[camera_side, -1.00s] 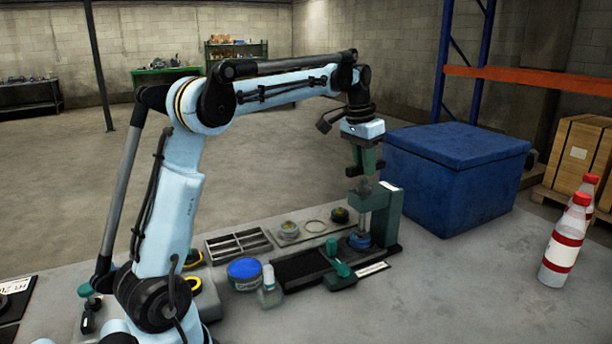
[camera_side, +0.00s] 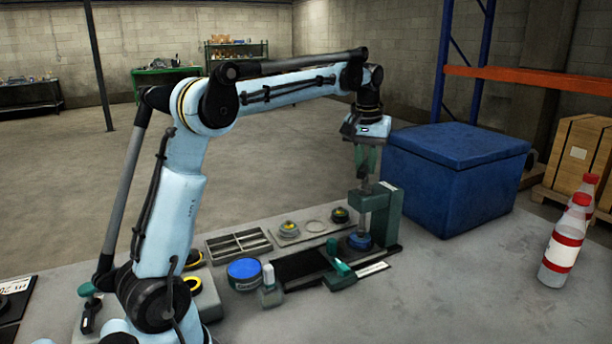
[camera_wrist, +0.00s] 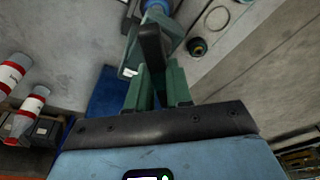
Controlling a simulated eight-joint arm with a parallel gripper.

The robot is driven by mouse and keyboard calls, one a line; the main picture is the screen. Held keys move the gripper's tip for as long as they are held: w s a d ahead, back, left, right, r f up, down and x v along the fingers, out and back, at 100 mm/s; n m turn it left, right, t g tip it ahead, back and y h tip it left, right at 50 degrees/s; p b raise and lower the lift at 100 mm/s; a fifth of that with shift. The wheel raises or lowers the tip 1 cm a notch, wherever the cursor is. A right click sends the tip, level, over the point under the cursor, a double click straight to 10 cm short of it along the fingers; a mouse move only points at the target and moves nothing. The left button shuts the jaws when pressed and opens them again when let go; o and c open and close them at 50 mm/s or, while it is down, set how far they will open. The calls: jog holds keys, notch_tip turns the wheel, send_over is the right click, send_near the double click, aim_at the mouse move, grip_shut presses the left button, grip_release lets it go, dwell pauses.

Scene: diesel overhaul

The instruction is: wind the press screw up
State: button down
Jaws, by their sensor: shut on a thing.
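The green press (camera_side: 388,212) stands upright on the bench beside the blue chest, with a blue round part (camera_side: 360,241) at its base. My gripper (camera_side: 364,180) points down over the top of the press. In the wrist view its green fingers (camera_wrist: 158,82) are shut on a dark bar, the press screw's handle (camera_wrist: 153,45). The fingers hide the handle's gripped end. The screw's thread cannot be made out clearly. The press body also shows in the wrist view (camera_wrist: 131,57), behind the handle.
The blue chest (camera_side: 455,175) stands close on the right. Two red-and-white bottles (camera_side: 563,250) stand at the far right.

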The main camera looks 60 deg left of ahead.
jog(key=n, duration=0.4)
jog(key=shift+g, duration=0.3)
jog(key=shift+n, duration=0.3)
jog(key=n+g, duration=0.1)
jog(key=n, duration=0.4)
jog(key=shift+w+r+y, duration=0.1)
jog(key=shift+w+y, duration=0.05)
jog(key=shift+y, duration=0.15)
jog(key=shift+d, duration=0.1)
jog(key=c, duration=1.4)
grip_release()
